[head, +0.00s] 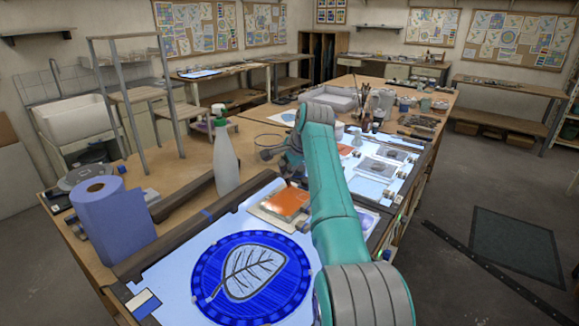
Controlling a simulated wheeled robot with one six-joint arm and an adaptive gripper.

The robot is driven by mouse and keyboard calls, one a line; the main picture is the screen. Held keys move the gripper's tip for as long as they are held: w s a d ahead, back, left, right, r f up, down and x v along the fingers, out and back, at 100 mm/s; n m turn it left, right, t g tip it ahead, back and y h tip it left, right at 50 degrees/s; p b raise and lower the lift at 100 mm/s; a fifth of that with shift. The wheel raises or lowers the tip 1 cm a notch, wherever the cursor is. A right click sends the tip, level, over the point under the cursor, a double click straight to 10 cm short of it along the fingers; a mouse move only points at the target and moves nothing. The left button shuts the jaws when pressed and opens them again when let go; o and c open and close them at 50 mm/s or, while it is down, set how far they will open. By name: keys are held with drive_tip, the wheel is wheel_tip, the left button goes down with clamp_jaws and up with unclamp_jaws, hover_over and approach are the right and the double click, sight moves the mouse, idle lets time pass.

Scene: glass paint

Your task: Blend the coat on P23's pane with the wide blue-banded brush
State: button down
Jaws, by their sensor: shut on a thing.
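A round blue pane (252,278) with a leaf drawing lies on the lit front worktop. An orange pane (286,201) lies on a pale board behind it. More panes, grey and pale (378,168), lie on the lit surface right of my arm. No P23 label is legible, so I cannot tell which pane it is. My gripper (297,179) is low over the worktop behind the orange pane, mostly hidden by my teal arm. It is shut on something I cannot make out. No blue-banded brush can be picked out.
A spray bottle (224,152) and a blue paper roll (112,218) stand upright at the left. A pot of brushes (367,112), a white tray (329,97) and several jars stand farther back. My arm hides part of the worktop's middle.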

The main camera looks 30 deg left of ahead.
drive_tip(key=s+a, duration=0.1)
drive_tip(key=s, duration=0.9)
drive_tip(key=shift+s, duration=0.3)
idle(0.9)
drive_tip(key=shift+r, duration=0.1)
wheel_tip(320, 180, up, 5)
drive_tip(key=shift+f, duration=0.1)
idle(0.6)
drive_tip(key=shift+s, duration=0.1)
